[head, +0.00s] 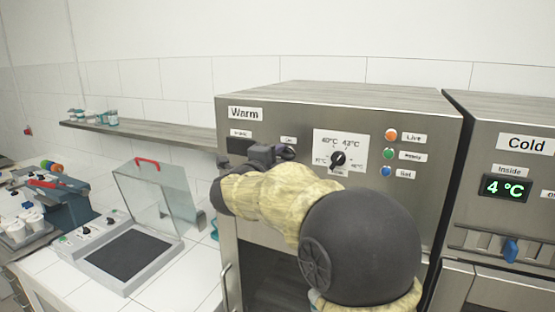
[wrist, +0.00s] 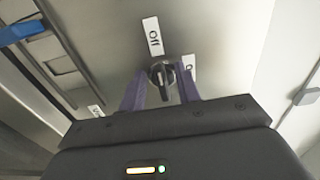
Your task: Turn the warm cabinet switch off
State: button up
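The warm cabinet (head: 420,118) is a steel box with a "Warm" label. Its small switch (head: 288,152) sits under a white label, left of the temperature dial (head: 338,159), and is partly hidden by my gripper. In the wrist view the switch (wrist: 162,75) is a dark round knob with a raised bar, beside an "Off" label (wrist: 153,37). A second label (wrist: 190,67) is partly covered. My gripper (wrist: 161,82) is at the knob, its two purple fingers apart on either side of it. I cannot tell whether they touch it. The display (head: 240,146) under "Inside" looks dark.
Orange, green and blue buttons (head: 388,154) are right of the dial. The cold cabinet (head: 500,130) stands close on the right, showing 4 °C. A clear-lidded device (head: 130,250) sits on the left counter, below a shelf (head: 150,130). My arm hides part of the warm cabinet's front.

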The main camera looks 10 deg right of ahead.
jog(key=b+v, duration=0.6)
jog(key=v, duration=1.1)
jog(key=shift+s, duration=0.15)
jog(key=shift+a, duration=0.1)
jog(key=w+f+n+t+y, duration=0.3)
jog(key=w+f+n+y, duration=0.4)
jog(key=n, duration=0.4)
notch_tip(320, 180, down, 12)
jog(key=s+d+n+g+y, duration=0.1)
jog(key=s+n+g+y, duration=0.25)
jog(key=n, duration=0.35)
jog(key=s+d+f+n+g, duration=0.3)
jog(key=s+d+f+g, duration=0.2)
jog(key=s+f, duration=0.4)
jog(key=s+d+f+n+g, duration=0.4)
jog(key=s+d+f+g, duration=0.1)
jog(key=s+f, duration=0.5)
jog(key=shift+s+d+g, duration=0.3)
jog(key=shift+g, duration=0.45)
